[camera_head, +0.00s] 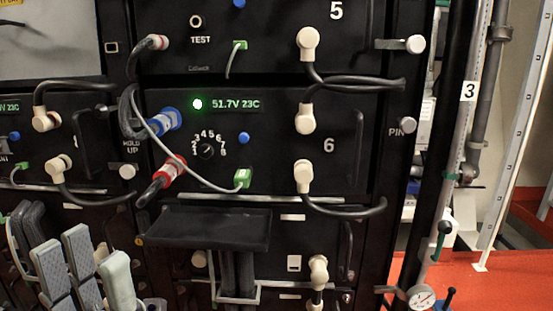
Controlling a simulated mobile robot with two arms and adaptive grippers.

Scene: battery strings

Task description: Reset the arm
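My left gripper (82,272) is at the lower left, low in front of the battery rack. Its grey ridged pads and a smoother pale part point upward, and the frame's bottom edge cuts it off. I see nothing clearly held, but the overlap of its parts hides whether it is open. My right gripper is not in view.
Battery module 6 (270,145) shows a green light and "51.7V 23C". A blue plug (163,122), a red plug (168,172) and cream connectors (303,176) with looping cables stick out. A black flat plate (207,227) juts out below. Red flooring (490,275) lies at right.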

